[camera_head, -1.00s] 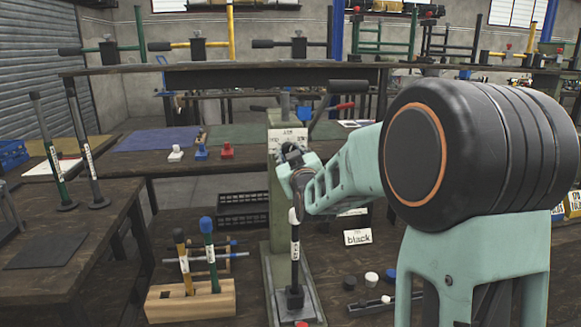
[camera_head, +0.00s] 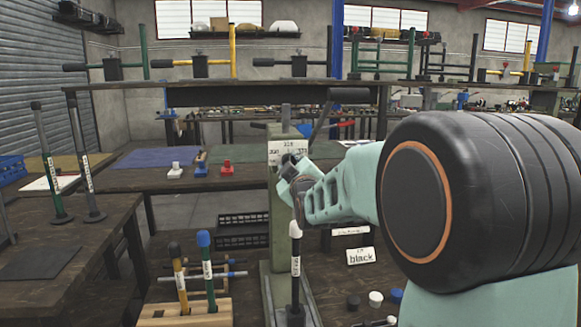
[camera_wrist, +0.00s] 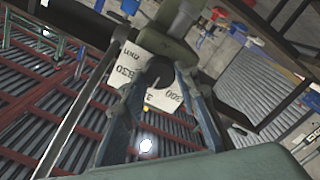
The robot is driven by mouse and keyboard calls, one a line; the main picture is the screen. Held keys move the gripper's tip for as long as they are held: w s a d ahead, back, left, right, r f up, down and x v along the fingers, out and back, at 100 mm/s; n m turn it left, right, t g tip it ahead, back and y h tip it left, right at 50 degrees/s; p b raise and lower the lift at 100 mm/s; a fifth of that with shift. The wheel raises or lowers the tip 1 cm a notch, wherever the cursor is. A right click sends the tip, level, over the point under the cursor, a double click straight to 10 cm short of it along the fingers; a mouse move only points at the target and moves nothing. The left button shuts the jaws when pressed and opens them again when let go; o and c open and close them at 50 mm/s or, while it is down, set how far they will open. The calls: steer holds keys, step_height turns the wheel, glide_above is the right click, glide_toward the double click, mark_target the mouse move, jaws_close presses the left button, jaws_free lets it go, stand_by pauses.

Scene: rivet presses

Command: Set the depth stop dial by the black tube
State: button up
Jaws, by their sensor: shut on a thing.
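The depth stop dial is a white numbered plate (camera_head: 289,147) on the green press column, with a dark knob (camera_wrist: 160,73) at its centre. My gripper (camera_head: 293,163) is at the front of the plate. In the wrist view its two fingers (camera_wrist: 165,95) stand on either side of the knob and are shut on it. The numbers on the plate are tilted and partly hidden. The black tube (camera_head: 296,262), with a white label, stands upright on the press below my gripper. A card reading "black" (camera_head: 360,256) stands to its right.
A wooden rack (camera_head: 185,313) with yellow and green tubes is left of the press. Dark, white and blue caps (camera_head: 375,299) lie to its right. The press lever (camera_head: 322,120) rises beside the dial. A bench (camera_head: 60,250) with tall tubes is at the left.

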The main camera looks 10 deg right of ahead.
steer(key=o, duration=1.1)
steer(key=shift+o, duration=0.2)
steer(key=s, duration=0.7)
steer(key=shift+s, duration=0.3)
